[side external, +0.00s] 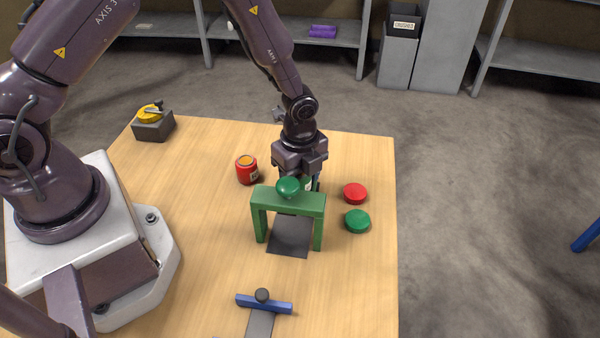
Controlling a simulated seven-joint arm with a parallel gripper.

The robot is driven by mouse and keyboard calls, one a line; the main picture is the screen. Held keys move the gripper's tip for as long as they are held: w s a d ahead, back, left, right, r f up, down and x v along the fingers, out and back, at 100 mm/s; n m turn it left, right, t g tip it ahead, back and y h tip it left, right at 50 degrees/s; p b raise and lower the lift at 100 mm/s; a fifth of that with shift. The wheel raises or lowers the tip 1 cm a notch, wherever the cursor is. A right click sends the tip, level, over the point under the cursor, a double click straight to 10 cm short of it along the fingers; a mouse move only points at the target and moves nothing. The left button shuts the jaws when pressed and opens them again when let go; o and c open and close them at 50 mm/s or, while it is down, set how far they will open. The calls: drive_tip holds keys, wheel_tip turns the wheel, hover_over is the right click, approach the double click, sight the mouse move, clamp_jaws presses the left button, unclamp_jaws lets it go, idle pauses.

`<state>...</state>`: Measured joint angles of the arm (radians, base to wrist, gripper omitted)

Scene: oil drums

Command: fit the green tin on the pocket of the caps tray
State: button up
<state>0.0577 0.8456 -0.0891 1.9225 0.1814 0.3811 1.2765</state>
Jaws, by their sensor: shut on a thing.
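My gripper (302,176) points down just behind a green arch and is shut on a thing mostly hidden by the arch. A green sliver with a pale patch between the fingers appears to be the green tin (314,185). Its base and whether it touches the table are hidden. A red round cap (354,193) and a green round cap (357,221) lie to the right of the gripper. I cannot make out the caps tray or its pocket for certain.
The green arch (290,200), with a green knob (288,187), stands over a dark plate (289,237). A red tin (247,170) is left of the gripper. A blue bar (264,303) lies in front. A grey block with a yellow top (152,122) stands back left.

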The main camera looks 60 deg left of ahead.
drive_tip(key=shift+f, duration=0.15)
idle(0.4)
drive_tip(key=o, duration=1.4)
drive_tip(key=shift+o, duration=0.2)
drive_tip(key=shift+r, duration=2.25)
drive_tip(key=s+a+r+n+t, duration=0.1)
drive_tip(key=s+a+r+n, duration=0.2)
drive_tip(key=r, duration=0.5)
drive_tip(key=s+r+n+t, duration=0.2)
drive_tip(key=s+r+n, duration=0.25)
drive_tip(key=r, duration=0.35)
drive_tip(key=s+a+r+n+t, duration=0.1)
drive_tip(key=s+a+r+n, duration=0.15)
drive_tip(key=r+n, duration=0.45)
drive_tip(key=s+r+n+t, duration=0.1)
drive_tip(key=s+r+n, duration=0.2)
drive_tip(key=s+r, duration=0.2)
drive_tip(key=s, duration=0.2)
drive_tip(key=shift+s+d+t, duration=0.25)
drive_tip(key=shift+s+t, duration=0.05)
drive_tip(key=shift+s, duration=0.1)
